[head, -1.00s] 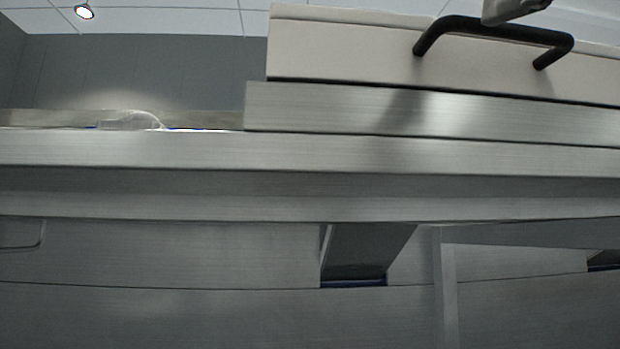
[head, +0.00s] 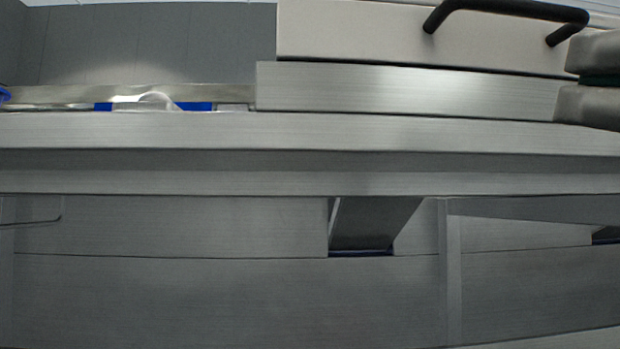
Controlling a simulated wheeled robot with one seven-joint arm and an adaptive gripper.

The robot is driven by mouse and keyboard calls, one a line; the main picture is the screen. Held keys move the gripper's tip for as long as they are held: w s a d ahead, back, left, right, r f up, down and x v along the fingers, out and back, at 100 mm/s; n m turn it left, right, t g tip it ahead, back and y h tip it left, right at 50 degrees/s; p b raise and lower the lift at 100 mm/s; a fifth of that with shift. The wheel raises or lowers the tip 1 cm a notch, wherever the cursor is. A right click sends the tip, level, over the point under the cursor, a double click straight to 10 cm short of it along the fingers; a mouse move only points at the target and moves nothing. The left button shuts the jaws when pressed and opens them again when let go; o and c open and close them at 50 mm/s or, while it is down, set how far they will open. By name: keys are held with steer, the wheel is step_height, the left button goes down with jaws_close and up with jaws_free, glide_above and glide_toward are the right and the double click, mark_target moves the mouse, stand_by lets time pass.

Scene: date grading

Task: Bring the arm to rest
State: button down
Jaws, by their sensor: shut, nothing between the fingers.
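A grey rounded part of my arm (head: 592,88) with a dark band shows at the right edge. It stands in front of the right end of the pale drawer-like box and the metal slab under it. My gripper and its fingers are not in this view, so I cannot see what is near them.
A steel counter (head: 200,131) crosses the view close ahead. On it at right is a metal slab (head: 400,90) under a pale box (head: 360,35) with a black handle (head: 505,8). A clear rounded object (head: 155,100) and blue pieces (head: 195,106) show behind the edge at left.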

steer(key=w+d+f+g, duration=0.2)
steer(key=w+f+g, duration=0.35)
steer(key=f, duration=0.65)
steer(key=w+d+f+g, duration=0.1)
steer(key=w+f+g, duration=0.4)
steer(key=f, duration=0.7)
steer(key=s+f+g, duration=1.2)
steer(key=f, duration=0.3)
step_height(320, 180, up, 39)
steer(key=t+p, duration=0.4)
steer(key=p, duration=3.3)
steer(key=shift+r+p, duration=0.2)
steer(key=shift+p, duration=0.2)
steer(key=shift+w, duration=0.15)
